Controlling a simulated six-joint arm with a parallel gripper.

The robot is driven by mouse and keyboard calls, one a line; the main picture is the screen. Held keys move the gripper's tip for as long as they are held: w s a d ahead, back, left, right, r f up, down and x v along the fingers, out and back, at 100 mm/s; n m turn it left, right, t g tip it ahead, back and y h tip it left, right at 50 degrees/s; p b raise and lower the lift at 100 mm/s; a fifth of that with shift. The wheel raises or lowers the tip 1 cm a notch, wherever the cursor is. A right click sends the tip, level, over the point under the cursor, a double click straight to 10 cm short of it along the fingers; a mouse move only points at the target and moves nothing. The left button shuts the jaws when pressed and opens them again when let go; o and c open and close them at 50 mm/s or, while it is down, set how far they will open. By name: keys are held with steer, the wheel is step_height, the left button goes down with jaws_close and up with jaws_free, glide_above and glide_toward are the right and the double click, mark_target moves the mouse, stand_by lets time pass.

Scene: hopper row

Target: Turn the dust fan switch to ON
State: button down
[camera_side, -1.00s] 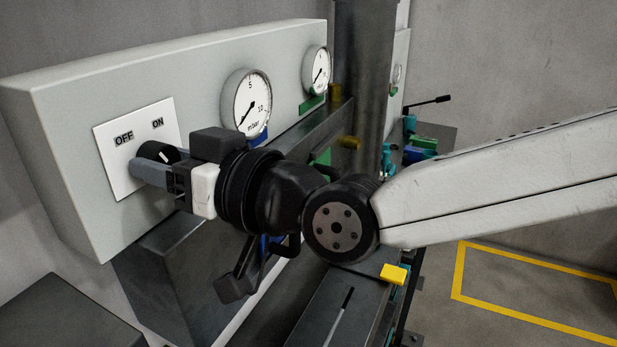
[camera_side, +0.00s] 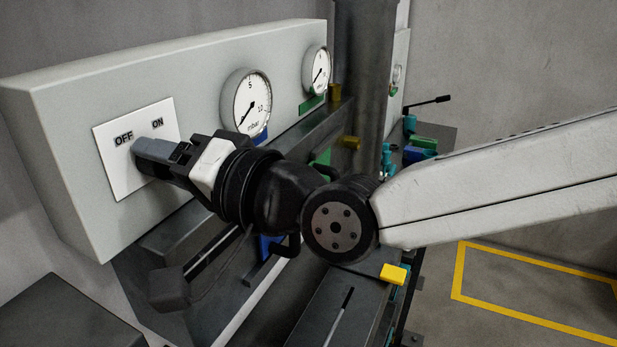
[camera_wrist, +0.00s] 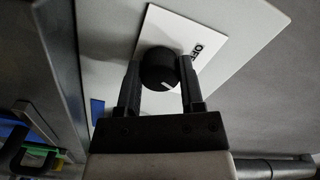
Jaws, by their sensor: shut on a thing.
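The dust fan switch is a round black knob (camera_wrist: 158,68) with a white pointer mark, on a white plate (camera_side: 113,168) marked OFF and ON. In the wrist view the knob sits between the two fingers of my gripper (camera_wrist: 160,72), which is shut on it. The pointer mark faces down and slightly right there, and part of the OFF label shows beside the right finger. In the side view my gripper (camera_side: 150,152) reaches the plate just below the labels, with its wrist rolled. The fingers hide the knob in that view, so its setting against the labels is unclear.
The plate is on a grey panel (camera_side: 60,130) with two round gauges, a nearer one (camera_side: 246,102) and a farther one (camera_side: 317,68). A dark metal trough runs below the panel. A yellow block (camera_side: 393,273) lies under my arm.

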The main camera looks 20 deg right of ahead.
steer(key=shift+m, duration=1.3)
steer(key=shift+c, duration=1.1)
jaws_free()
steer(key=v, duration=0.7)
steer(key=shift+s+d, duration=0.3)
steer(key=shift+r, duration=0.1)
